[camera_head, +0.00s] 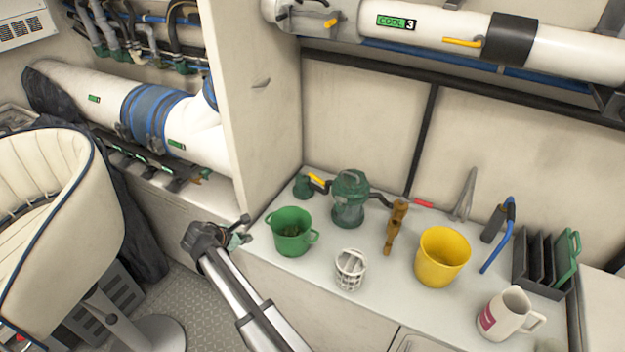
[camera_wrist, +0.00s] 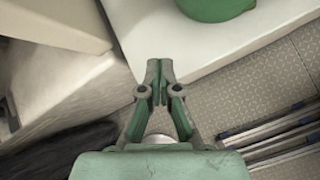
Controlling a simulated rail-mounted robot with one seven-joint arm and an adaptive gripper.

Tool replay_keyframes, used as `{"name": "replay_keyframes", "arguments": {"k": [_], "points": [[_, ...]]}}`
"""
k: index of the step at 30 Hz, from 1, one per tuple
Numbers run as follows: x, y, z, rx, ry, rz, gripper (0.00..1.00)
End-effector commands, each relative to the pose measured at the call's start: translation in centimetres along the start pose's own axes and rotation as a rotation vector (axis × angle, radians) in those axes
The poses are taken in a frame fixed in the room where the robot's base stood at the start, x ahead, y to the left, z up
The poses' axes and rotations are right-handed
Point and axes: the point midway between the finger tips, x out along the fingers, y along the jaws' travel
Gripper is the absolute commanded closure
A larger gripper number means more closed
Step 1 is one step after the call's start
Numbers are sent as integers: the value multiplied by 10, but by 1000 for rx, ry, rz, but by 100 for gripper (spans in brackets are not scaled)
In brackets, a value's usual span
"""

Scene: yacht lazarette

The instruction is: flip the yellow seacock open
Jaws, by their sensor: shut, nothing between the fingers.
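A short yellow handle (camera_head: 318,181) sits on a small green fitting (camera_head: 302,187) beside a green strainer with a clear bowl (camera_head: 350,198), at the back left of the counter. Two more yellow levers show on the white overhead pipe, one right of the COOL 3 label (camera_head: 462,42) and one at its left end (camera_head: 331,22). I cannot tell for sure which is the seacock. My gripper (camera_head: 243,221) is left of the counter's front edge, near the green bucket and apart from all yellow handles. The wrist view shows its fingers (camera_wrist: 158,82) shut and empty.
The counter holds a green bucket (camera_head: 290,242), white basket (camera_head: 350,270), bronze fitting (camera_head: 396,225), yellow bucket (camera_head: 441,258), mug (camera_head: 508,314) and dark rack (camera_head: 542,262). An upright panel (camera_head: 255,100) borders the counter's left. A cream seat (camera_head: 45,200) stands left.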

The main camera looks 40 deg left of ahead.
Motion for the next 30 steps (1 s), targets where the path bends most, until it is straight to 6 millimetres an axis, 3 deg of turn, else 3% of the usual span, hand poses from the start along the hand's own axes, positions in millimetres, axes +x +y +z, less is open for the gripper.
{"name": "replay_keyframes", "arguments": {"k": [1,12,15,23,30], "points": [[-2,10,22,-13,-25,-12,100],[20,49,152,-211,-145,-98,100],[27,53,176,-262,-157,-113,100],[44,53,192,-294,-160,-123,100],[84,50,199,-293,-160,-124,100]]}}
